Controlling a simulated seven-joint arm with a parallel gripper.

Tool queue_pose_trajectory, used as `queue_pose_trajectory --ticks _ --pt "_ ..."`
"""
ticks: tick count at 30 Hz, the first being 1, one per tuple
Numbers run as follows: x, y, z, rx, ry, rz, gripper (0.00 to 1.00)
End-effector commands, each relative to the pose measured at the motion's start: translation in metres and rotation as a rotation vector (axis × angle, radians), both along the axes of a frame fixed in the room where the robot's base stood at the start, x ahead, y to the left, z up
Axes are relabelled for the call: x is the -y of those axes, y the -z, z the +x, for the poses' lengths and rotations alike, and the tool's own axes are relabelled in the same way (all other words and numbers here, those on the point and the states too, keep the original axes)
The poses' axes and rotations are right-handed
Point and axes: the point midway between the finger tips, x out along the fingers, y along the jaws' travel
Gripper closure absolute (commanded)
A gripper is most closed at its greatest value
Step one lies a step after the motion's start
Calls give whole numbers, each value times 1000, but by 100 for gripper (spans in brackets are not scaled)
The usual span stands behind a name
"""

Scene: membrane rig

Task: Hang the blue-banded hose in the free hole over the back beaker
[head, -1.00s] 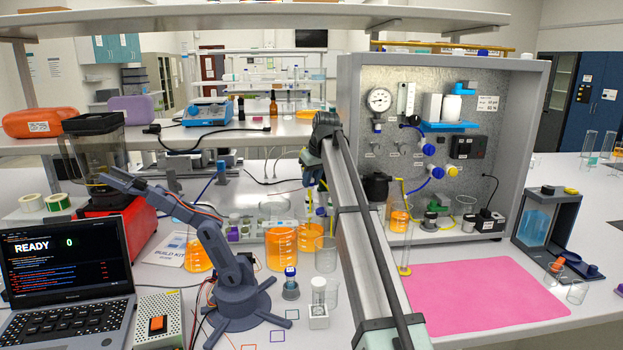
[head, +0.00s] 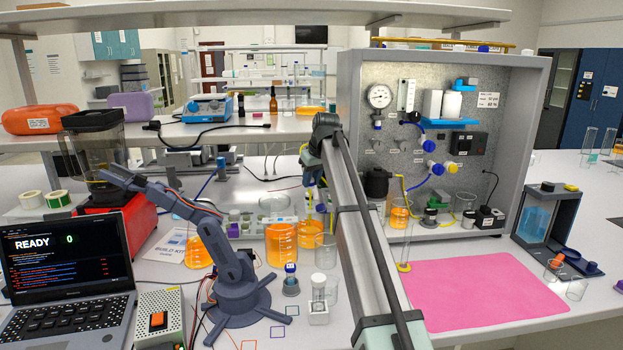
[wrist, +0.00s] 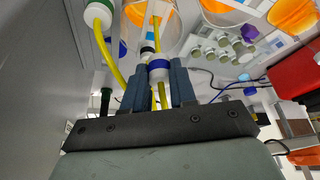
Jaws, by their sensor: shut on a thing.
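My gripper (wrist: 159,78) is shut on a yellow hose (wrist: 155,30) at its blue and white band (wrist: 158,69). In the head view my gripper (head: 313,180) hangs at the end of my arm, left of the grey rig and above the glassware. The hose's lower part runs toward a clear beaker (wrist: 178,42) in the wrist view; I cannot tell whether its tip is inside. A large orange-filled beaker (head: 282,245) and an empty clear beaker (head: 326,257) stand below and in front. The free hole cannot be made out; my arm covers part of that area.
The grey rig (head: 543,140) stands right of my arm, with a pink mat (head: 480,293) before it. A second yellow hose with a white and green fitting (wrist: 98,16) curves close to my gripper. A small grey robot arm (head: 235,270) and a laptop (head: 70,265) stand at left.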

Motion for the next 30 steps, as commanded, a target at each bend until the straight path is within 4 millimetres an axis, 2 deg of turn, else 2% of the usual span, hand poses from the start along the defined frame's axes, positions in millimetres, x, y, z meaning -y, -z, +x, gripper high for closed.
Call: queue_pose_trajectory --ticks 30 --pt "0 12 0 0 0 0 100"
